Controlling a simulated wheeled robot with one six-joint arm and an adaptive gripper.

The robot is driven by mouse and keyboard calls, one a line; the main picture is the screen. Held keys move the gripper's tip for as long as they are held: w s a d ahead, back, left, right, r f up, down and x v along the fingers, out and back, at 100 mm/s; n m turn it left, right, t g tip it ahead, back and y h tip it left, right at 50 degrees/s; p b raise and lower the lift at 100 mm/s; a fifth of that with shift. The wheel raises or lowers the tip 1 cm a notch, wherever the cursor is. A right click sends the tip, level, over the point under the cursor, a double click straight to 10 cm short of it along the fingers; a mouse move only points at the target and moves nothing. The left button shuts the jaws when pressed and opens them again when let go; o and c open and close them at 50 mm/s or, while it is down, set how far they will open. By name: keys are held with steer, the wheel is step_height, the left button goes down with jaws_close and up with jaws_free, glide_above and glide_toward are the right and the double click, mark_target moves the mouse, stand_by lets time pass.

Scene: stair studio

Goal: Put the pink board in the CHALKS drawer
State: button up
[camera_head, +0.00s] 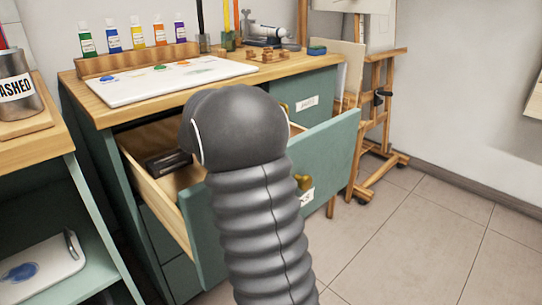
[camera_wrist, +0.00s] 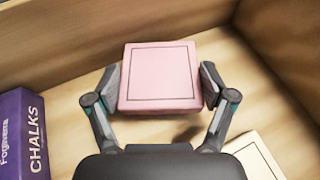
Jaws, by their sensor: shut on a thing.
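The pink board (camera_wrist: 158,78), a square slab with a thin dark outline, is between the two fingers of my gripper (camera_wrist: 158,85) in the wrist view. My gripper is shut on it, with a finger against each side. It is over the wooden floor of an open drawer (camera_head: 176,212); a shadow shows below the board, and I cannot tell how high it is. A purple box marked CHALKS (camera_wrist: 24,135) lies in the drawer at the left of the wrist view. In the head view my arm hides the gripper, the board and much of the drawer.
A cream board (camera_wrist: 256,157) lies in the drawer at lower right of the wrist view. A dark object (camera_head: 166,162) is in the drawer's left part. The desk top (camera_head: 95,112) above holds paint tubes and a white palette (camera_head: 150,86). An easel (camera_head: 378,130) stands right.

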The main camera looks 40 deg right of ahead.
steer(key=shift+w+f, duration=0.15)
steer(key=shift+f, duration=0.4)
steer(key=shift+f, duration=0.1)
steer(key=o, duration=1)
steer(key=shift+c, duration=0.2)
steer(key=v, duration=0.7)
steer(key=shift+w+a+r+p, duration=0.1)
steer(key=shift+a+r+p, duration=0.1)
steer(key=shift+a+p, duration=0.1)
